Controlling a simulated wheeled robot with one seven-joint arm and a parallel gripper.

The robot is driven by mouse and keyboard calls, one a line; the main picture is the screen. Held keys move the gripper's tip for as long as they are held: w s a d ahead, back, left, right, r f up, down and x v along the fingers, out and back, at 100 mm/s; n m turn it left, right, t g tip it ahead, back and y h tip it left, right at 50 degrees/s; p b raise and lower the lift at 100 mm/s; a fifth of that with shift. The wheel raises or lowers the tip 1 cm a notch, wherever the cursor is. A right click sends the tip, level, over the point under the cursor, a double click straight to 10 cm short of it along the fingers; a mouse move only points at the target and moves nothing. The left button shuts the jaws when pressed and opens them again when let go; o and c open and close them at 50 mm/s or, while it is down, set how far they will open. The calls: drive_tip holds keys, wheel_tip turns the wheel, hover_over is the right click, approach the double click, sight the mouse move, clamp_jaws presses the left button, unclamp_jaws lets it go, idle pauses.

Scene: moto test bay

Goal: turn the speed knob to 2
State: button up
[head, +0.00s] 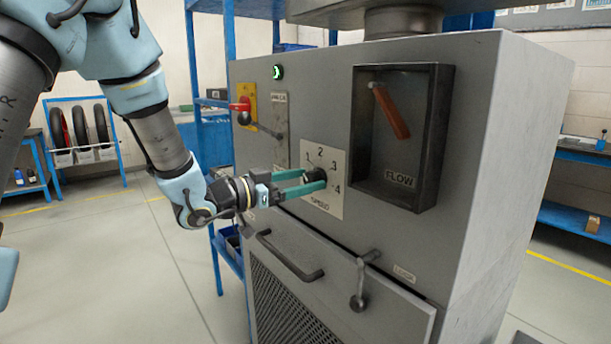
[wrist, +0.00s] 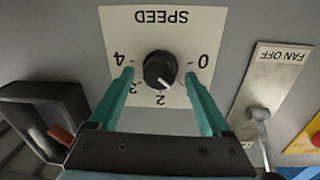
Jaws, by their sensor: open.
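The speed knob (wrist: 158,69) is round and black with a white pointer line, on a white plate (wrist: 142,24) marked SPEED and numbered 0 to 4. The wrist view shows the plate upside down. The pointer aims down and right there, between the 2 and the partly hidden 1. My gripper (wrist: 159,74) is open, with one teal finger on each side of the knob and a visible gap to both. In the head view, my gripper (head: 316,180) reaches the plate (head: 325,210) from the left and hides most of the knob (head: 318,174).
A recessed FLOW box (head: 430,150) with an orange lever is right of the plate. A red switch (head: 241,106) and a FAN OFF plate (head: 279,130) with a lever are left.

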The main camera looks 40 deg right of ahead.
drive_tip(key=shift+d, duration=0.35)
drive_tip(key=shift+c, duration=0.4)
clamp_jaws()
